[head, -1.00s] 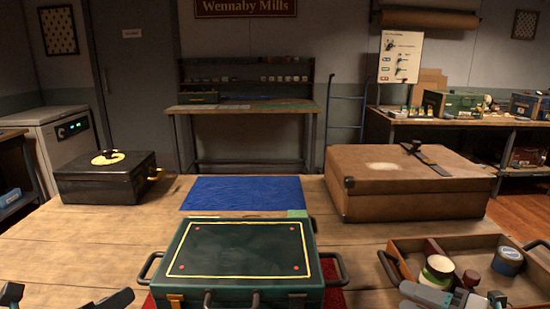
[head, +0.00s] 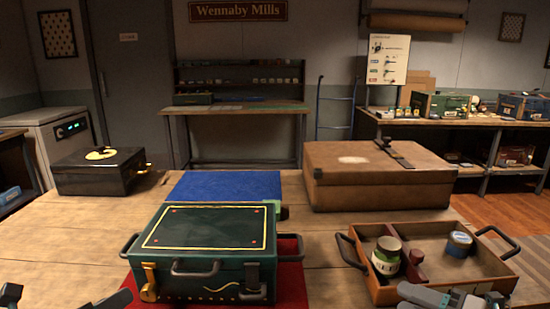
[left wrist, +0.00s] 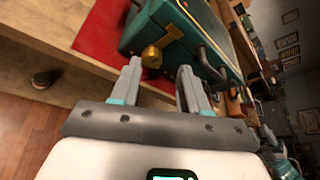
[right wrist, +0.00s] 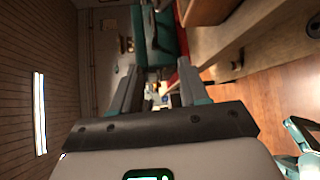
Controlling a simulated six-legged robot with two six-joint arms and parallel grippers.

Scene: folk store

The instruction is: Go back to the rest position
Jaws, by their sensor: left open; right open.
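My left gripper (left wrist: 160,80) is open and empty in the left wrist view, with the green case (left wrist: 180,32) and its brass latch (left wrist: 152,56) just beyond the fingertips. In the head view only part of it shows, at the bottom left edge. My right gripper (right wrist: 155,85) is open and empty in the right wrist view; part of it shows in the head view at the bottom right, in front of the wooden tray (head: 405,297). The green case (head: 208,230) is closed and sits on a red mat (head: 289,275).
A blue mat (head: 225,185) lies behind the green case. A brown case (head: 380,180) stands at the back right and a black case (head: 100,173) at the back left. The tray holds jars, such as a blue-lidded one (head: 459,243). Bare table lies left of the green case.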

